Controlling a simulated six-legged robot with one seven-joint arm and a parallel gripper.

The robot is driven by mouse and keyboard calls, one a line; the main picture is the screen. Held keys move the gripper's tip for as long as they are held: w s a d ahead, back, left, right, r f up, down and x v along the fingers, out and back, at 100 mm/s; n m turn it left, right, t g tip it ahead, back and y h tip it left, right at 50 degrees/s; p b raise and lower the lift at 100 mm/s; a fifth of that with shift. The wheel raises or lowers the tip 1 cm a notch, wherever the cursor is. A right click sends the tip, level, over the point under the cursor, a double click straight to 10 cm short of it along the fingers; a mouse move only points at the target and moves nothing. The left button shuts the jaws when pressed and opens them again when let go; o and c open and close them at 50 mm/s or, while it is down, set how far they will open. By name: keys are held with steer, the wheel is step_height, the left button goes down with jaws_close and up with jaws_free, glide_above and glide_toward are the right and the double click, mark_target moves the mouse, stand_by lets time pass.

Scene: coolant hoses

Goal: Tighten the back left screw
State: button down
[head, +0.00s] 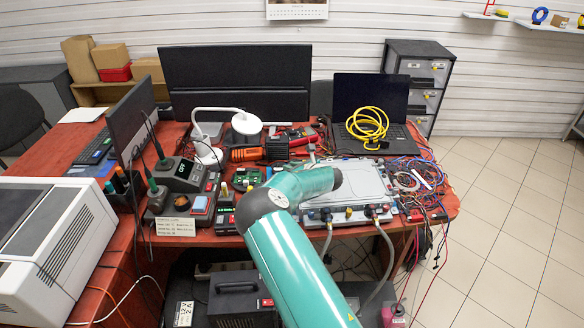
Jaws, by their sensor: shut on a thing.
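A flat grey unit with a pale lid (368,186) lies at the right part of the red workbench. My teal arm (300,265) rises from the bottom of the head view, bends at a dark joint and reaches over the unit's left side. My gripper is hidden behind the arm, so what it holds cannot be seen. The arm also covers much of the unit's left side, and the back left screw cannot be made out. A small grey upright piece (312,151) shows just beyond the arm, near the unit's back left corner.
Two grey hoses (386,250) hang from the unit's front edge. Tangled wires (425,185) lie to its right. A laptop (371,108) with a coiled yellow cable (367,126) stands behind it. Tools and electronics crowd the bench (445,205) to the left. The tiled floor (510,215) at right is clear.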

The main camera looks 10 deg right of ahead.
steer(key=m+h, duration=0.1)
steer(key=m+t+h, duration=0.1)
steer(key=shift+s+a+m+h, duration=0.1)
steer(key=shift+a+m+h, duration=0.2)
steer(key=shift+h, duration=0.1)
steer(key=shift+m+h, duration=0.6)
steer(key=shift+h, duration=0.1)
steer(key=shift+d, duration=0.1)
steer(key=c, duration=1.3)
jaws_free()
steer(key=v, duration=1.4)
steer(key=shift+f, duration=0.2)
